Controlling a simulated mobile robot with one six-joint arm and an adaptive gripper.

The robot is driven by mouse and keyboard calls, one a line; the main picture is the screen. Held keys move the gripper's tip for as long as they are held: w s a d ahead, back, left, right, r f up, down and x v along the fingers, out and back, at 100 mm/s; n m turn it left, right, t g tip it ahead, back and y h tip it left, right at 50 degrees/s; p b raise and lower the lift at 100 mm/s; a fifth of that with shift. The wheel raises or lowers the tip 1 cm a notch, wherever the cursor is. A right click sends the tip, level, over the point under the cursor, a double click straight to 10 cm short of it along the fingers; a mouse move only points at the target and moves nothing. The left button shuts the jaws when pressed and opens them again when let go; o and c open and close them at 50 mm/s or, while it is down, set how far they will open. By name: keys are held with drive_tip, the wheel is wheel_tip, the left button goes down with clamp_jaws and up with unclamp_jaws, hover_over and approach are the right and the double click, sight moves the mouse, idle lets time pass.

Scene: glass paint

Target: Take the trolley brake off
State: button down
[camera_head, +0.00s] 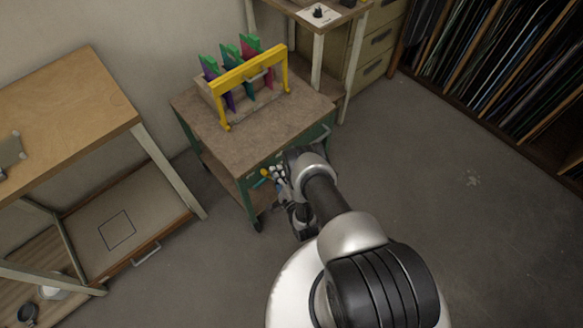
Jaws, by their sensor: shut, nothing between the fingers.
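The trolley (248,148) has a brown top, a green frame and a lower shelf. It stands in the middle of the head view, left of the stretched-out arm. A small yellow-orange piece (266,173) shows at its near side; I cannot tell whether this is the brake lever. My gripper (277,177) is at the trolley's near side, close beside this piece. It is shut and holds nothing. Whether it touches the trolley is too small to tell. My wrist and arm hide part of the trolley's near right side and its wheels there.
A yellow-handled rack (226,80) with coloured upright pieces stands on the trolley. A wooden table (70,100) is at left, with a lower shelf (150,215). A bench (335,18) and drawers (375,45) stand behind. Sheet racks (500,60) line the right. The floor at right is clear.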

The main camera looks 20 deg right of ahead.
sight(269, 174)
drive_tip(key=shift+s+a+f, duration=0.1)
drive_tip(key=shift+s+a, duration=0.15)
drive_tip(key=shift+a, duration=0.45)
drive_tip(key=shift+s+a+f, duration=0.1)
drive_tip(key=shift+s+a, duration=0.1)
drive_tip(key=shift+a, duration=0.45)
